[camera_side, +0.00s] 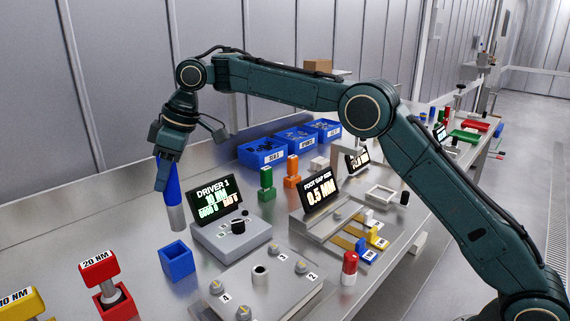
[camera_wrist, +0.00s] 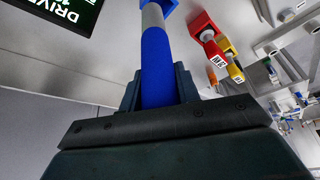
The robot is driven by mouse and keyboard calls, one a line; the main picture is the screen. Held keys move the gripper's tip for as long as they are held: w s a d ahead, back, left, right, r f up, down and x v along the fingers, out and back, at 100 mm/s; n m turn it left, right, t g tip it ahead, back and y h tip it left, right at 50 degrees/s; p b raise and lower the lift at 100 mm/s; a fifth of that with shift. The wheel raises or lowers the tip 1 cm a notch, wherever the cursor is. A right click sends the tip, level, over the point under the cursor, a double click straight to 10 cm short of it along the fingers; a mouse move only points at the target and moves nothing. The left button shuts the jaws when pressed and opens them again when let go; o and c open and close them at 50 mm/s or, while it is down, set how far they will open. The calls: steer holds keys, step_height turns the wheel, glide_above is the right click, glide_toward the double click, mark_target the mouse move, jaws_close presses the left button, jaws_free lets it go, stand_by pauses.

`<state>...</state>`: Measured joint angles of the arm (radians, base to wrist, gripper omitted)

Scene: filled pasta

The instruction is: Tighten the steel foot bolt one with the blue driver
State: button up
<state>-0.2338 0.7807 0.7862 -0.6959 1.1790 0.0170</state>
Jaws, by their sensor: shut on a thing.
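My gripper (camera_side: 164,178) is shut on the blue driver (camera_side: 172,198), also seen in the wrist view (camera_wrist: 157,60). The driver has a blue handle and a grey lower end, and hangs nearly upright, tip down. It is in the air above and left of the open blue holder (camera_side: 177,261). The grey foot plate (camera_side: 262,293) lies at the lower middle with several bolts. The bolt by what looks like label 1 (camera_side: 273,248) is at its far edge, well right of the driver. Whether that bolt is fully seated cannot be told.
A driver display (camera_side: 214,196) stands on a grey control box (camera_side: 231,238) between driver and plate. Red (camera_side: 116,302) and yellow (camera_side: 24,302) drivers stand at lower left. A gap display (camera_side: 321,191) and a red-and-white capsule-shaped item (camera_side: 349,268) are to the right.

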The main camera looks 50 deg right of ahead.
steer(key=s+d, duration=0.5)
steer(key=d, duration=0.7)
steer(key=s+d, duration=0.6)
steer(key=d, duration=0.6)
steer(key=s+d, duration=0.5)
steer(key=d, duration=0.8)
steer(key=shift+s+f, duration=0.2)
steer(key=shift+a+f+m, duration=0.1)
steer(key=shift+f+m, duration=0.1)
steer(key=shift+m, duration=0.1)
steer(key=shift+f, duration=3.55)
steer(key=shift+r, duration=0.15)
